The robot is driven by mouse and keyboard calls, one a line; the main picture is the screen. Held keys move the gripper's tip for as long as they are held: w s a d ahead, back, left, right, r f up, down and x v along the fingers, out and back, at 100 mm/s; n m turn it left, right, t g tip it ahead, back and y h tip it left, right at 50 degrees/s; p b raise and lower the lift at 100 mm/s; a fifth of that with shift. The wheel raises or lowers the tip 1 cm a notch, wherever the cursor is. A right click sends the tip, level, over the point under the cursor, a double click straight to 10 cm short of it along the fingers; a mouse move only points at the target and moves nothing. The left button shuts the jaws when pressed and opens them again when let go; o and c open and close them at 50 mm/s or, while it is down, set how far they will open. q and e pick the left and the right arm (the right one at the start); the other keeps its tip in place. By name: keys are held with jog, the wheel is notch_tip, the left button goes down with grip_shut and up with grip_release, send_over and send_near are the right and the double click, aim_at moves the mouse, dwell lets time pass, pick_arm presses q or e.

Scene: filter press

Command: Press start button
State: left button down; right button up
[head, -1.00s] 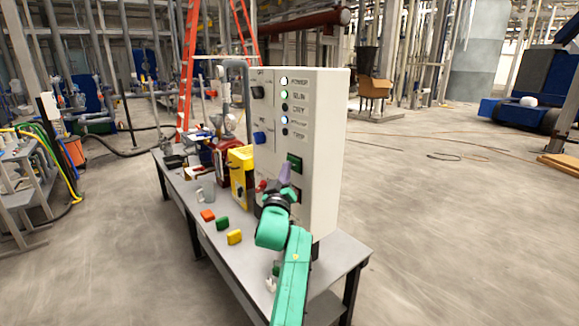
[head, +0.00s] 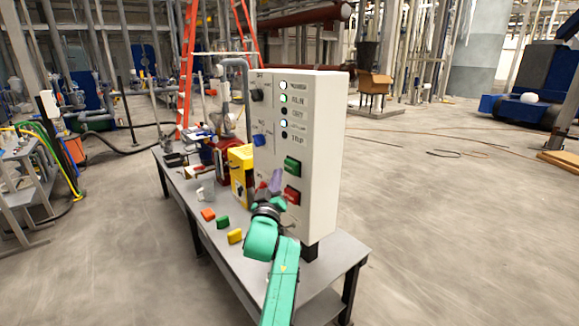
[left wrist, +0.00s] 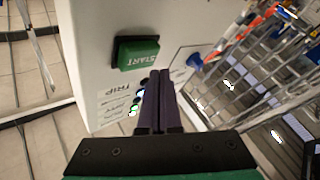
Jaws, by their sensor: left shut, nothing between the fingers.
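The green START button (head: 292,166) is on the front of a tall white control box (head: 322,150). It also shows in the left wrist view (left wrist: 137,52), where its label reads START. My left gripper (head: 276,178) has dark purple fingers, shut with nothing between them. In the head view the fingers point up, below and left of the green button. In the left wrist view the closed fingers (left wrist: 160,76) show beside the button and appear apart from it. My right gripper is not in view.
A red button (head: 291,196) is below the green one. Indicator lamps (head: 283,98) and a blue knob (head: 259,140) are also on the box. A yellow box (head: 241,172) and small coloured blocks (head: 222,222) are on the grey table (head: 205,243). Open floor lies right.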

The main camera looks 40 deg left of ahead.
pick_arm(q)
jog(key=s+p, duration=0.1)
jog(key=s, duration=0.1)
jog(key=s+a+p, duration=0.1)
jog(key=s, duration=0.1)
jog(key=shift+a+r, duration=0.1)
jog(key=shift+w, duration=0.1)
dwell(0.6)
